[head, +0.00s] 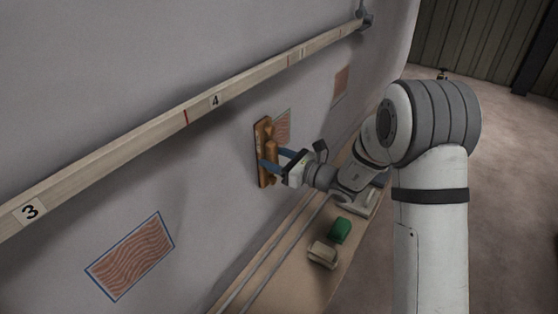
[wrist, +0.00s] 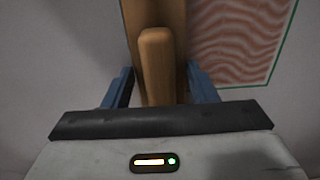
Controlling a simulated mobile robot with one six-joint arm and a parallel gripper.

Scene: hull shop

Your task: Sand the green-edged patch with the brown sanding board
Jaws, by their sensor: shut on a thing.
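The brown sanding board (head: 263,146) is upright at the grey hull wall, with its long side vertical. My gripper (head: 272,160) is shut on the board's handle, which stands between the blue fingers in the wrist view (wrist: 156,65). The green-edged patch (wrist: 240,38) has wavy red-brown lines and lies just right of the board. In the head view the patch (head: 283,126) shows behind the board, which hides part of it. I cannot tell whether the board touches the wall.
A blue-edged patch (head: 131,256) is at lower left and another patch (head: 341,84) is farther right. A wooden rail (head: 150,122) numbered 3 and 4 runs above. A green block (head: 340,230) and a beige block (head: 322,254) lie on the ledge (head: 290,280) below.

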